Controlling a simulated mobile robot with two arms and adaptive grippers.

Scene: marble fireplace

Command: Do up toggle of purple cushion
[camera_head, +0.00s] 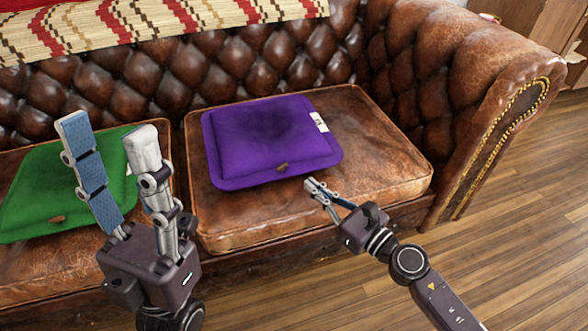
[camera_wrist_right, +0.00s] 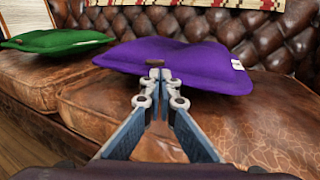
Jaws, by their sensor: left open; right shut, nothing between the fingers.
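The purple cushion (camera_head: 270,140) lies flat on the right seat of the leather sofa, with a white tag at its right edge. Its small brown toggle (camera_head: 282,168) is at the front edge. In the right wrist view the purple cushion (camera_wrist_right: 185,62) is straight ahead, and the toggle (camera_wrist_right: 155,62) shows just beyond my fingertips. My right gripper (camera_head: 308,183) is shut and empty, just in front of and right of the toggle; its fingertips (camera_wrist_right: 160,75) meet in the wrist view. My left gripper (camera_head: 107,133) is open and empty, upright in front of the green cushion.
A green cushion (camera_head: 40,195) with its own brown toggle (camera_head: 57,219) lies on the left seat, partly behind my left gripper. The sofa's tufted arm (camera_head: 470,80) rises at the right. A striped blanket (camera_head: 150,22) covers the backrest top. The wooden floor in front is clear.

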